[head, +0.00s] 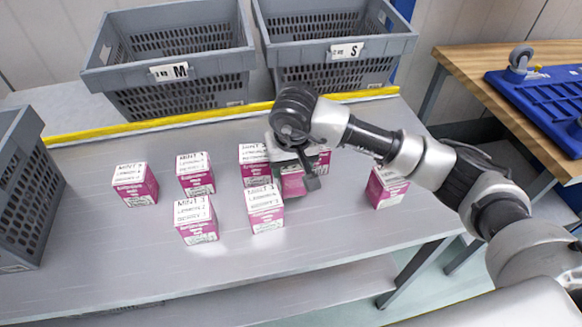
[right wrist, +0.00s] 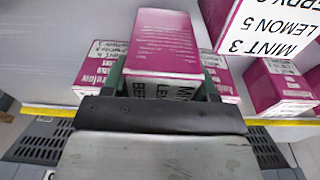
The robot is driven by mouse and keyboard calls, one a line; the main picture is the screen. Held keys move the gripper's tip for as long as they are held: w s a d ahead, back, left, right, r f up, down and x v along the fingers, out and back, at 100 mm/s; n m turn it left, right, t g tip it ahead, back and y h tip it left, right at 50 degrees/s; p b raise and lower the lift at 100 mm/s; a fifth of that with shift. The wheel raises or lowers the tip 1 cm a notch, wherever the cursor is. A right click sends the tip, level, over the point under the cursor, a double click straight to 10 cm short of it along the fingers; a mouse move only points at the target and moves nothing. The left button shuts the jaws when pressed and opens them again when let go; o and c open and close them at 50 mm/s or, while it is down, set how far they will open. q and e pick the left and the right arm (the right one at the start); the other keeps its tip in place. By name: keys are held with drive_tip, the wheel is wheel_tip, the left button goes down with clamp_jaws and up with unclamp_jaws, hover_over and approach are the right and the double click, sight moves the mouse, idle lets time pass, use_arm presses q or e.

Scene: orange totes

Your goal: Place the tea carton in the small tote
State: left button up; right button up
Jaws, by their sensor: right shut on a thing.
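My right gripper (head: 298,180) is over the table among the cartons and is shut on a pink and white tea carton (head: 292,185). The right wrist view shows this tea carton (right wrist: 163,45) between the two dark green fingers. Whether its base touches the table I cannot tell. The small tote, a grey perforated crate labelled S (head: 385,50), stands behind the table's yellow back edge. Its visible inside looks empty. My left gripper is not in view.
Several similar cartons stand around the gripper, including one in front (head: 265,209), one behind (head: 323,160) and one to the right (head: 387,190). A grey tote labelled M (head: 205,65) stands left of the S tote. Another grey tote (head: 25,200) is at the left edge.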

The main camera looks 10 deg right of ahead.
drive_tip(key=shift+f, duration=1.05)
drive_tip(key=shift+f, duration=0.2)
drive_tip(key=o, duration=1.1)
drive_tip(key=shift+c, duration=0.2)
drive_tip(key=shift+r, duration=0.1)
